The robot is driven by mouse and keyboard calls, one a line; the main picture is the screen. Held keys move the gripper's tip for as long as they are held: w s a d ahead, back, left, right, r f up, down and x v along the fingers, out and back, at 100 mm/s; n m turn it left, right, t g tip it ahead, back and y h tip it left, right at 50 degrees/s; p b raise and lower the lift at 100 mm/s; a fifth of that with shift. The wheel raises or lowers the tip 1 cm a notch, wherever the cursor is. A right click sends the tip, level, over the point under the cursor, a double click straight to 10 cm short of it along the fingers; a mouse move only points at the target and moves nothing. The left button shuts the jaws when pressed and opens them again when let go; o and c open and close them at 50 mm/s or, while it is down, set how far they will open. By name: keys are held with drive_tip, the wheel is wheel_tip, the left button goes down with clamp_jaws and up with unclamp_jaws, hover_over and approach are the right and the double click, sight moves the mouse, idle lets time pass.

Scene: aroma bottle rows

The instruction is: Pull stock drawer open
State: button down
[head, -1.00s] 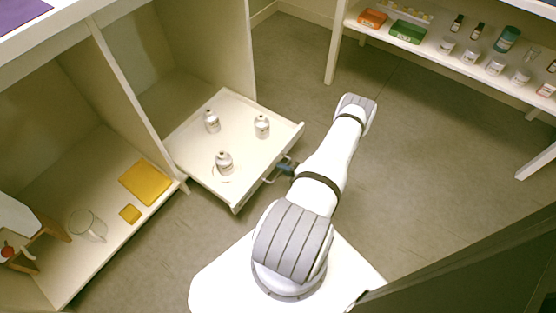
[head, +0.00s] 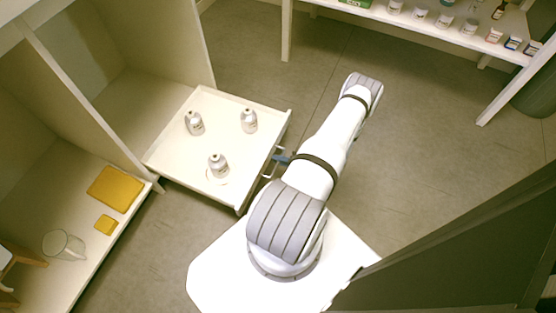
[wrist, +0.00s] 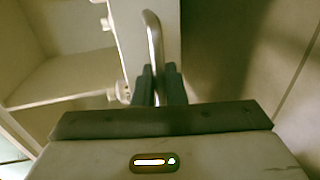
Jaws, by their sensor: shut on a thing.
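The stock drawer (head: 222,104) is a white tray-like drawer that stands out of the cabinet, well open in the head view. Three silver-grey bottles stand upright in it: one at the back left (head: 195,123), one at the right (head: 249,120) and one at the front (head: 218,165). The drawer's metal handle (wrist: 153,38) shows in the wrist view. My gripper (wrist: 158,88) is shut on this handle, one dark finger on each side. In the head view my arm mostly hides the gripper.
An open cabinet bay at the left holds a large yellow mat (head: 116,188), a small yellow piece (head: 106,225) and a clear glass (head: 64,245). A white shelf (head: 455,36) with several jars and bottles stands at the top right. The floor between is clear.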

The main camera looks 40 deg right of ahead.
drive_tip(key=c, duration=1.6)
unclamp_jaws()
drive_tip(key=p+v, duration=0.2)
drive_tip(key=v, duration=0.5)
drive_tip(key=shift+s+d, duration=0.2)
drive_tip(key=shift+s, duration=0.15)
